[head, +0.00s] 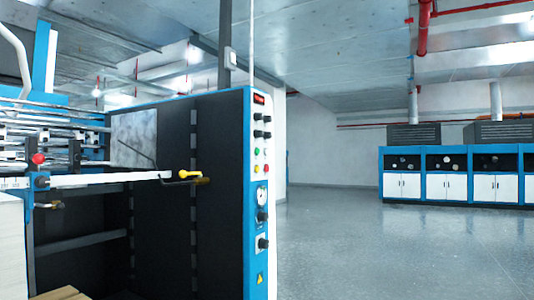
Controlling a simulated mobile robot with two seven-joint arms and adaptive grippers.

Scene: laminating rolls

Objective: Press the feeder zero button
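A white control panel with blue edges (261,185) stands on the near end of the dark machine, left of centre in the head view. It has a small red display (259,98) at the top and several black knobs below it. Under these are small coloured buttons, among them a yellow-green one (256,153), a green one (256,169) and a red one (265,169). The labels are too small to read, so I cannot tell which is the feeder zero button. A round gauge (262,196) sits lower down. Neither of my grippers is in view.
A white bar with a yellow-handled crank (190,175) sticks out in front of the machine. A pale stack (14,245) stands at lower left. Blue-and-white cabinets (450,186) stand far right. The grey floor (370,240) between is clear.

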